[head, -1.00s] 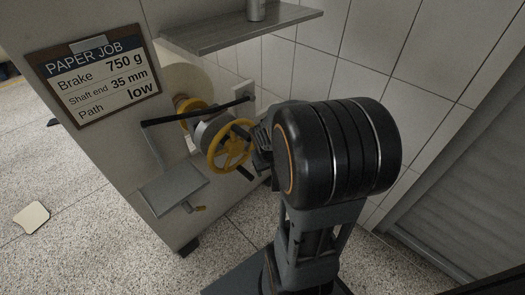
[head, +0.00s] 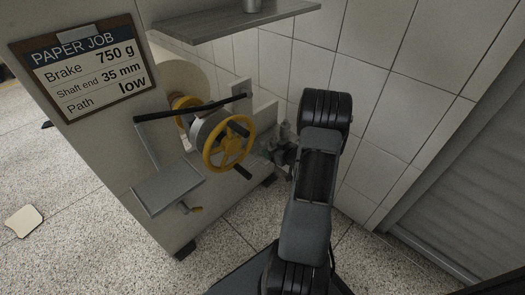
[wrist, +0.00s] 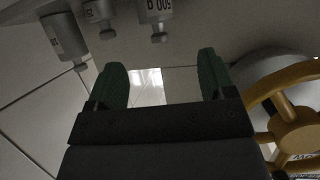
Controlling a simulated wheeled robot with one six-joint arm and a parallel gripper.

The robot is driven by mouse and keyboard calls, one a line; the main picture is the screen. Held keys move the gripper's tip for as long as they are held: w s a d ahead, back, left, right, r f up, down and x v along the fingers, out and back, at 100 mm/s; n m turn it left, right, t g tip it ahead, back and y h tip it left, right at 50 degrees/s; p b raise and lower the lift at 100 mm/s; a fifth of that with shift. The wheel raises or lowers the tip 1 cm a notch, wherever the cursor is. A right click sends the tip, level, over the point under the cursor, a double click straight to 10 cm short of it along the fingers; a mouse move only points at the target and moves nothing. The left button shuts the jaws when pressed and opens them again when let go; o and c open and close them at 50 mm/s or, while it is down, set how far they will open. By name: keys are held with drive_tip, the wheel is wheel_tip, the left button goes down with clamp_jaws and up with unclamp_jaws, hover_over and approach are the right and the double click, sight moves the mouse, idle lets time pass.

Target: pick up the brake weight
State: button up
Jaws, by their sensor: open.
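In the wrist view, several grey metal cylinders with small knobs show at the top edge. One weight (wrist: 158,12) has an upside-down label that seems to read 500 g. Another weight (wrist: 63,38) is at the far left, and a third weight (wrist: 99,14) is between them; their labels are hard to read. My gripper (wrist: 162,82) is open, with two green fingers apart and nothing between them. In the head view my gripper (head: 284,150) is small and dark, right of the yellow handwheel. A job board (head: 84,68) reads Brake 750 g, Shaft end 35 mm, Path low.
A yellow handwheel (head: 229,145) on a roller is close to my gripper; it also shows in the wrist view (wrist: 290,112). A grey shelf (head: 220,30) carries a metal cylinder (head: 251,5), cut off by the frame. A metal tray (head: 168,188) juts out below the roller. A tiled wall (head: 365,85) stands behind.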

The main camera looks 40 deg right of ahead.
sight(264, 145)
drive_tip(key=b+x, duration=0.1)
drive_tip(key=x, duration=0.4)
drive_tip(key=shift+w+f, duration=0.1)
drive_tip(key=b+x, duration=0.3)
drive_tip(key=x, duration=0.1)
drive_tip(key=shift+w+d+f, duration=0.1)
drive_tip(key=shift+w+f, duration=0.1)
drive_tip(key=shift+w, duration=0.45)
drive_tip(key=shift+c, duration=0.2)
drive_tip(key=c, duration=1.2)
drive_tip(key=shift+c, duration=0.3)
drive_tip(key=shift+r, duration=0.1)
